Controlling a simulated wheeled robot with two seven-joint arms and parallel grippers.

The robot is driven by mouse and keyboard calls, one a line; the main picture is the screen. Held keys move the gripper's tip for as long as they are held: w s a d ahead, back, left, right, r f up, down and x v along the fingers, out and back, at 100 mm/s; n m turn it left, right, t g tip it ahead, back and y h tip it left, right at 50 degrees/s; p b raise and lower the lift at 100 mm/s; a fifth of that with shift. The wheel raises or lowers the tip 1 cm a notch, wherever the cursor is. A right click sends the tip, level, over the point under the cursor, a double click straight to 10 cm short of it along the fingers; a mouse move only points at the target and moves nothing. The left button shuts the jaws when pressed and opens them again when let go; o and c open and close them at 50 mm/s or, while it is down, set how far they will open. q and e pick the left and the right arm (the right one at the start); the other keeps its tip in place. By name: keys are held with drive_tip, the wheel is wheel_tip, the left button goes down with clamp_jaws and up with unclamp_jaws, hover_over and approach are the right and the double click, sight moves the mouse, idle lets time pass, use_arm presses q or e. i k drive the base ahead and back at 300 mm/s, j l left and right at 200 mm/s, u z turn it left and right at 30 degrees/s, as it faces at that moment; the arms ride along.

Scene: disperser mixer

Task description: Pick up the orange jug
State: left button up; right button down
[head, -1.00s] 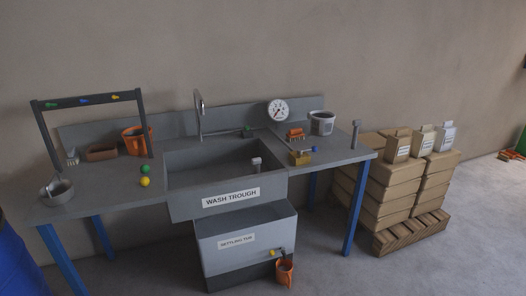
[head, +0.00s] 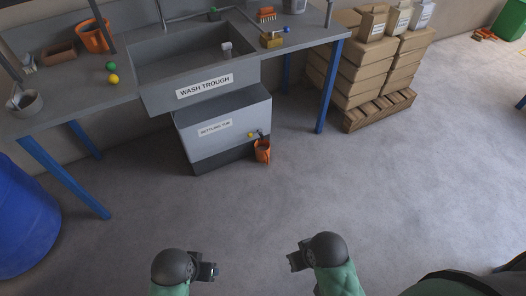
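A small orange jug-like container (head: 262,152) is under the tap at the right end of the settling tub (head: 225,128), low near the floor. A larger orange container (head: 95,36) stands on the bench left of the wash trough, partly behind a dark post. I cannot tell for certain which one is the jug. My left gripper (head: 213,271) and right gripper (head: 294,262) are at the bottom of the head view, in front of me and apart from both containers. The fingers are too small to show whether they are open.
The wash trough (head: 205,87) sits in a grey bench on blue legs (head: 334,85). A blue barrel (head: 22,222) stands at the left. Cartons (head: 362,58) are stacked on a pallet (head: 380,112) at the right. The floor between me and the tub is clear.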

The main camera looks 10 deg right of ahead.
sight(262, 148)
drive_tip(key=i+j+z, duration=0.1)
drive_tip(key=i+j, duration=0.15)
drive_tip(key=i+j+z, duration=0.15)
drive_tip(key=j, duration=0.3)
drive_tip(key=i+j+z, duration=0.1)
drive_tip(key=i+j, duration=0.2)
drive_tip(key=i+j+z, duration=0.1)
drive_tip(key=j, duration=0.35)
drive_tip(key=i+j+z, duration=0.15)
drive_tip(key=i+j, duration=0.15)
drive_tip(key=j, duration=0.1)
